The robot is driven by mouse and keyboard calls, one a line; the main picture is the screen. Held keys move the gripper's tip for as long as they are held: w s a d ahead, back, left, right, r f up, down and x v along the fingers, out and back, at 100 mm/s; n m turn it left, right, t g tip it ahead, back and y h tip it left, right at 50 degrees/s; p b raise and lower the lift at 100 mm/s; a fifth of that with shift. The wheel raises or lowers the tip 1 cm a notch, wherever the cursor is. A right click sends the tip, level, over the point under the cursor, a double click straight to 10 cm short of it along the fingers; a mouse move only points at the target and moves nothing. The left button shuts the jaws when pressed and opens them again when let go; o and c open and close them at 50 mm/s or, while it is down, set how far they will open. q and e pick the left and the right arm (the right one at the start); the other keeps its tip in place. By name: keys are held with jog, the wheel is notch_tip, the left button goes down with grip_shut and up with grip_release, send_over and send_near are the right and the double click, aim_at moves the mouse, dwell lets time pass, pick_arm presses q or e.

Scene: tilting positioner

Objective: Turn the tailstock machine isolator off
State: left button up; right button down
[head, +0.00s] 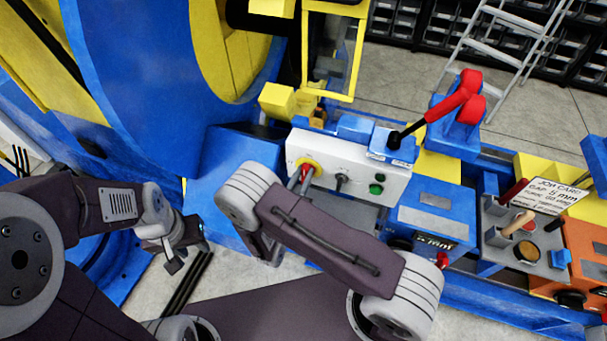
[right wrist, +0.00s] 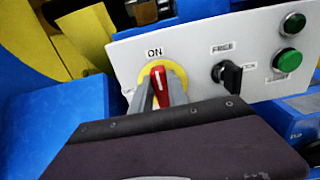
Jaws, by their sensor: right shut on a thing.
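The tailstock machine isolator is a red rotary handle (right wrist: 159,84) on a yellow round plate, set in a pale control panel (head: 336,187). In the right wrist view its white mark points up towards the ON label (right wrist: 155,53); the label on its left is mostly hidden. My right gripper (right wrist: 161,94) is shut on the red handle, one grey finger on each side. In the head view the red handle (head: 305,171) shows only in part beside the fingers. My left gripper (head: 188,254) hangs empty and open at lower left, away from the panel.
Right of the isolator are a black selector (right wrist: 228,75) and green buttons (right wrist: 288,58). A red-handled lever (head: 452,103) rises behind the panel. The big blue positioner wheel (head: 140,70) is at left. A tool tray (head: 525,245) and job card (head: 556,194) lie right.

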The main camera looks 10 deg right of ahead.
jog(key=shift+n, duration=0.3)
jog(key=n, duration=0.1)
jog(key=n+p, duration=0.1)
jog(key=shift+w+a+n, duration=0.15)
jog(key=shift+a+n, duration=0.1)
jog(key=shift+n, duration=0.15)
jog(key=shift+w+a+f+n+p, duration=0.2)
jog(key=shift+f+n, duration=0.15)
jog(key=shift+n, duration=2.05)
jog(key=shift+w+a+f+n+p, duration=0.15)
jog(key=shift+f+n, duration=0.15)
jog(key=shift+n, duration=2.1)
jog(key=shift+w+a+f+n+p, duration=0.1)
jog(key=shift+a+f+n+p, duration=0.2)
jog(key=shift+n, duration=2.1)
jog(key=shift+d, duration=0.1)
jog(key=c, duration=1.3)
grip_release()
jog(key=shift+f, duration=0.1)
jog(key=shift+s, duration=0.1)
